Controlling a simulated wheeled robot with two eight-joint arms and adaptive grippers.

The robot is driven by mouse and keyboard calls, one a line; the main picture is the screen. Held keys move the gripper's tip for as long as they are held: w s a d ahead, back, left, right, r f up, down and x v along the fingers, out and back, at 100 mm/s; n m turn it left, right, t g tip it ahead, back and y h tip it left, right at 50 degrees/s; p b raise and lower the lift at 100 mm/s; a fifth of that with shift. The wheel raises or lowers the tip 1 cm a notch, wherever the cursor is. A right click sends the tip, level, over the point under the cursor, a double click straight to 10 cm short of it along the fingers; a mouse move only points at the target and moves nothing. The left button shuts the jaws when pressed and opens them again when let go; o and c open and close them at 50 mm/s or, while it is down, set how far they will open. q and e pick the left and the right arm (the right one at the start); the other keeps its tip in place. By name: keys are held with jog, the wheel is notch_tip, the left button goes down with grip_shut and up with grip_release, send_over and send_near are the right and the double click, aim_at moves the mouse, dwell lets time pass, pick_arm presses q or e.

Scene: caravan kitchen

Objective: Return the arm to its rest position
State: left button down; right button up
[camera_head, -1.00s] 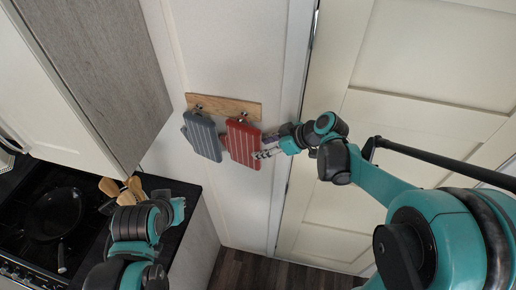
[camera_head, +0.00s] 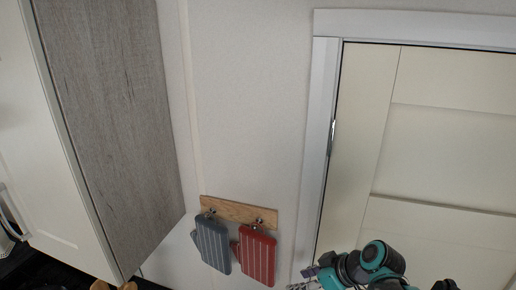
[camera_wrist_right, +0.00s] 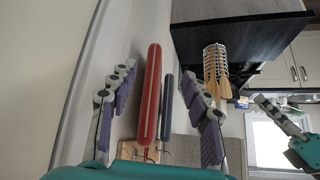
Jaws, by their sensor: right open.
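My right gripper (camera_head: 303,284) is at the bottom edge of the head view, just right of and below the red striped board (camera_head: 257,257). In the right wrist view my right gripper (camera_wrist_right: 160,100) is open. The red board (camera_wrist_right: 150,95) shows edge-on in the gap between the fingers, with space on both sides. The board hangs from a hook on a wooden rack (camera_head: 238,211). My left arm is out of the head view. A teal and grey gripper, my left (camera_wrist_right: 275,115), shows partly at the right of the wrist view; its jaw state is unclear.
A grey-blue striped board (camera_head: 213,246) hangs beside the red one. A cream door with a white frame (camera_head: 320,130) is at the right, and a grey wood cabinet (camera_head: 105,120) at the left. A wire utensil holder (camera_wrist_right: 214,60) shows in the wrist view.

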jog(key=s+d+f+m+h+b, duration=0.2)
jog(key=s+f+m+b, duration=0.1)
jog(key=f+b, duration=0.5)
jog(key=s+d+f+m+t+h+b, duration=0.1)
jog(key=s+f+m+h+b, duration=0.1)
jog(key=s+f+b, duration=0.3)
jog(key=s+d+f+m+t+h+b, duration=0.1)
jog(key=s+f+m+b, duration=0.3)
jog(key=f+b, duration=0.7)
notch_tip(320, 180, down, 7)
jog(key=shift+d+r+h+b, duration=0.1)
jog(key=shift+d+h+b, duration=0.2)
jog(key=shift+d+h, duration=0.4)
jog(key=shift+d, duration=0.1)
jog(key=shift+w, duration=0.1)
